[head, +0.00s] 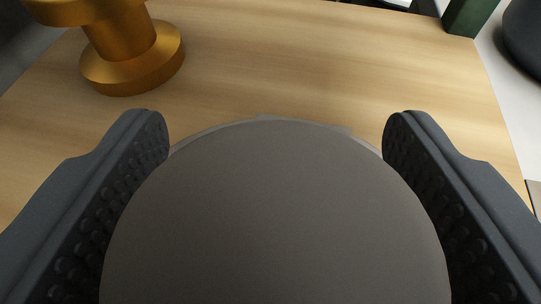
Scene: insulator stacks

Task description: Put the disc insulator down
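The disc insulator (275,220) is a large flat grey-brown disc filling the lower middle of the head view. My gripper (276,135) has its two dark, studded fingers on either side of the disc, and the disc spans the space between them. The pads appear to press on its left and right edges. The near part of the disc is cut off by the bottom of the picture. Its underside is hidden, so I cannot tell whether it touches the wooden surface (290,60).
A gold flanged piece (125,50) stands on the wood at the upper left, clear of the left finger. A dark green object (470,15) and a dark rounded object (525,38) are at the upper right. The wood beyond the disc is bare.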

